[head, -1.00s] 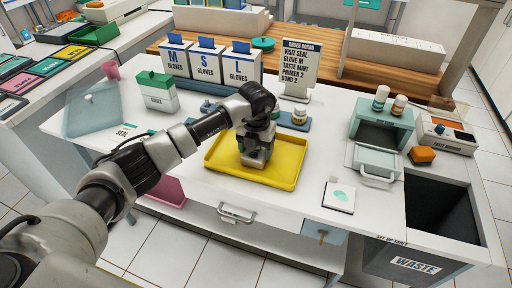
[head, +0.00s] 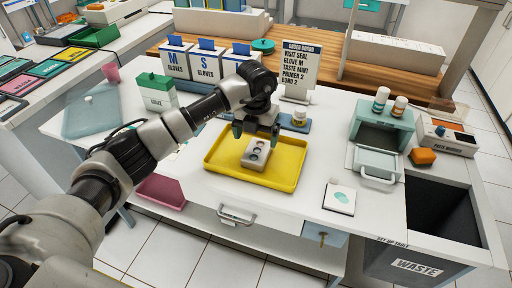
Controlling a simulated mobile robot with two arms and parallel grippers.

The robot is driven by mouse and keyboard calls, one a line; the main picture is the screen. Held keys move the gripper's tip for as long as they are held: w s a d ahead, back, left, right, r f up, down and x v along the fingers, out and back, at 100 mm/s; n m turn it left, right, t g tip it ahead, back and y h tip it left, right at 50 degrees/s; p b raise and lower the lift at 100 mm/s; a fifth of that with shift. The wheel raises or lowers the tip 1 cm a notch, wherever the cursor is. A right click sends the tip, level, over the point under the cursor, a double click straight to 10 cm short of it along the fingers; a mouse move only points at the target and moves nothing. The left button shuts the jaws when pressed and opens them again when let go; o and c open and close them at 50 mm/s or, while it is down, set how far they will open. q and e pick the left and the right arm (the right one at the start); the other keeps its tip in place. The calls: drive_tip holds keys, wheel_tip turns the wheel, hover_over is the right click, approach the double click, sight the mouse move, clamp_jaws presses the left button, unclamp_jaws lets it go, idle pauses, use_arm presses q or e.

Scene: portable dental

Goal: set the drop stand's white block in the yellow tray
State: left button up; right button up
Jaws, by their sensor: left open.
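The white block (head: 256,153) with several dark round holes lies in the yellow tray (head: 222,169), near its middle. The tray rests on the white table. My left gripper (head: 256,131) is open and empty, just behind and above the block, with its fingers pointing down and apart from the block. My right gripper is not in view.
A small jar (head: 300,117) stands on a blue base behind the tray. The order board (head: 300,70), glove boxes (head: 207,63) and green-lidded gauze box (head: 157,92) stand further back. A teal box (head: 382,128) stands right. A white pad (head: 339,198) lies front right.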

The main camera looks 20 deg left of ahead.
sight(256, 155)
use_arm(q)
wheel_tip(256, 155, up, 6)
drive_tip(key=shift+r, duration=0.2)
